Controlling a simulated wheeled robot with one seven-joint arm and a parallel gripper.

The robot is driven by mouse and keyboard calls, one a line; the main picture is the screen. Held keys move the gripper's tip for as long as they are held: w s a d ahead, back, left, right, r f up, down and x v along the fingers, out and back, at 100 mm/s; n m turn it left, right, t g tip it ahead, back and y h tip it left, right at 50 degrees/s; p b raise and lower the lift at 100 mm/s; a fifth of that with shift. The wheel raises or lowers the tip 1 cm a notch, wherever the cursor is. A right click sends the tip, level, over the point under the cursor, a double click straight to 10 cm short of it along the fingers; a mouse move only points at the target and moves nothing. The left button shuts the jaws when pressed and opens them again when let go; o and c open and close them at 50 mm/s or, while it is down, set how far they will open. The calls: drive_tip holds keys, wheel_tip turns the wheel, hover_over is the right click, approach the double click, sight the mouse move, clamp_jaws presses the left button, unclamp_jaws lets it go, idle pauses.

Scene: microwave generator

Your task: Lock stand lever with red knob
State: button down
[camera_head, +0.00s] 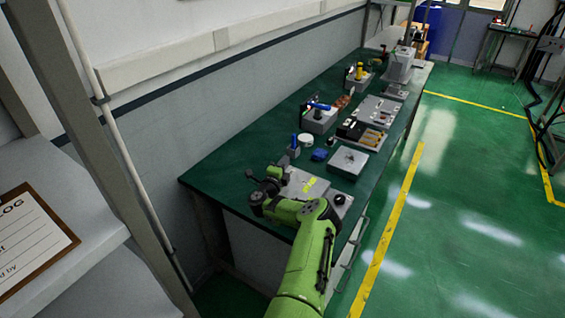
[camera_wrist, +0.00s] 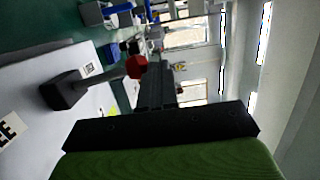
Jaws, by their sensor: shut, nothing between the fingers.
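The red knob (camera_wrist: 137,67) sits on the end of a short dark lever. The lever comes out of a black block (camera_wrist: 64,90) on a light grey surface in the wrist view. My gripper (camera_wrist: 155,70) is shut and empty. Its dark fingers are just beside the red knob and partly overlap it in the picture; I cannot tell whether they touch. In the head view my gripper (camera_head: 262,178) is at the near left end of the green bench, over the left side of a grey box (camera_head: 296,186) with yellow marks. The red knob cannot be made out there.
The green bench (camera_head: 222,168) carries several devices behind the box: a blue upright item (camera_head: 294,146), a white round piece (camera_head: 306,139) and a grey box with a black knob (camera_head: 348,161). A wall runs along the left.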

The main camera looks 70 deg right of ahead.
drive_tip(key=shift+s+d+f, duration=0.1)
drive_tip(key=shift+d, duration=0.8)
idle(0.3)
